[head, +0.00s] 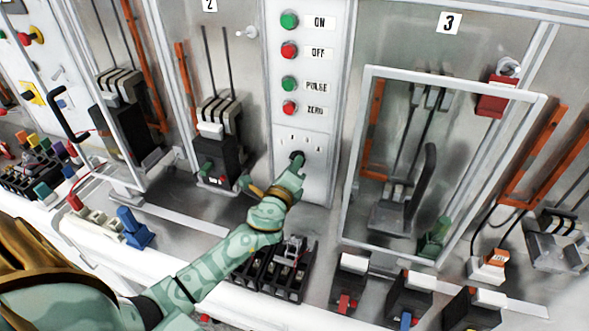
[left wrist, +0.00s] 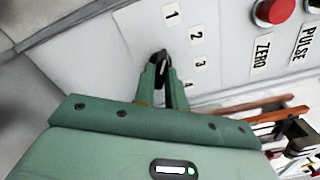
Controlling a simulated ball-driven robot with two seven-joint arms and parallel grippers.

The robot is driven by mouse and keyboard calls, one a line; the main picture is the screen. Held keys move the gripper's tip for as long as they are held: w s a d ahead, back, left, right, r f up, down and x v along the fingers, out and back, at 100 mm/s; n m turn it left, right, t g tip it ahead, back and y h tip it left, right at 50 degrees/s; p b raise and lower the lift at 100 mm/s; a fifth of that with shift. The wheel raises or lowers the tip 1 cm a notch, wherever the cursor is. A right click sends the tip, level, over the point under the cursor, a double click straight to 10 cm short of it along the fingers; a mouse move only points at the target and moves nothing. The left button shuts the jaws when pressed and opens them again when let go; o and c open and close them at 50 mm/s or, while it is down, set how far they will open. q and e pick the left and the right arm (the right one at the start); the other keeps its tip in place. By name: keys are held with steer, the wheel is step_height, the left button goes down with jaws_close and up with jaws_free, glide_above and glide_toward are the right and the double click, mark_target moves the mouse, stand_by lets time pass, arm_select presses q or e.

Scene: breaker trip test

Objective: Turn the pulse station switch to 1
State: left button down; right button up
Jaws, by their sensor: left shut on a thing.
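The pulse station panel (head: 304,110) is light grey, with a small black rotary switch (head: 297,156) low on it and number labels above the switch. In the left wrist view the switch (left wrist: 163,57) sits between my fingertips, beside the labels 1 (left wrist: 171,14), 2, 3 and a partly hidden 4. My left gripper (head: 295,166) reaches the switch from below and is shut on it; its fingers also show in the left wrist view (left wrist: 161,78). The fingers cover much of the switch, so I cannot tell which number it points to. My right gripper is not in view.
Above the switch are green and red buttons labelled ON, OFF, PULSE (head: 289,84) and ZERO (head: 289,107). A framed clear door (head: 451,80) stands right of the panel, before bay 3. A black breaker (head: 217,160) stands to the left. Several small devices line the bench below.

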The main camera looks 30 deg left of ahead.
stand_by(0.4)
arm_select(q)
steer(key=c, duration=1.4)
jaws_free()
steer(key=shift+c, duration=0.2)
steer(key=b+v, duration=0.2)
steer(key=v, duration=1.4)
steer(key=shift+s+d, duration=0.15)
